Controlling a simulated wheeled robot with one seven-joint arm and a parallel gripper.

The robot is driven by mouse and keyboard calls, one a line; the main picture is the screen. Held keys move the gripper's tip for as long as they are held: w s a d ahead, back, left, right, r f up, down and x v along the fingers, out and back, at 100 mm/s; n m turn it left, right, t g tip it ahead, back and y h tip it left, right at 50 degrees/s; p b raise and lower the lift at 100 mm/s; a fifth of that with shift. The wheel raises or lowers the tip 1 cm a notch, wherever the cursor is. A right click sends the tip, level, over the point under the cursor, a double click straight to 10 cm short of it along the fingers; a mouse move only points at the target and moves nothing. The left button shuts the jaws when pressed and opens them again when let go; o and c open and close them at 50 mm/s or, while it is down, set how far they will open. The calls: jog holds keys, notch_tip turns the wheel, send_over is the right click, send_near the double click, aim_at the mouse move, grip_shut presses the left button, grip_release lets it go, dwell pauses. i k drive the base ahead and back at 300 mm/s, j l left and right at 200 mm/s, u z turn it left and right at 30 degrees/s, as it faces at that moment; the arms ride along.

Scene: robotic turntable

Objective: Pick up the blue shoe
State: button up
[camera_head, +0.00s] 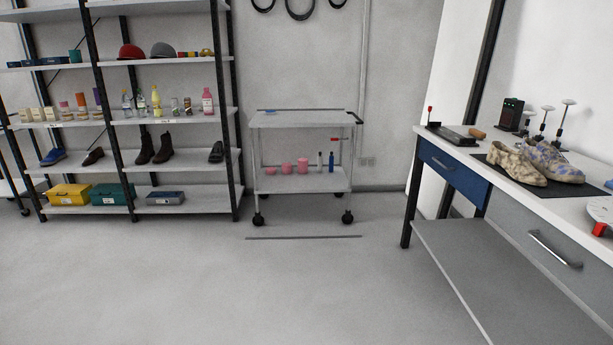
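A blue shoe (53,157) sits on the lower-middle shelf of the rack at the left, near the shelf's left end. A dark brown shoe (93,157) stands to its right on the same shelf. On the workbench at the right, a pair of patterned shoes rests on a dark mat: a beige one (517,164) and a beige one with blue-violet patches (553,161). My gripper does not show in this view.
The shelf rack (190,167) also holds boots, bottles, helmets and toolboxes. A white cart (300,120) stands in the middle against the wall. The workbench (470,148) fills the right side. The grey floor (230,290) in front is clear.

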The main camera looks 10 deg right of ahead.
aim_at(544, 156)
jog(key=i+j+z, duration=0.15)
jog(key=i+z, duration=0.35)
jog(key=i+j+z, duration=0.45)
jog(key=i, duration=0.2)
jog(key=i+j+z, duration=0.5)
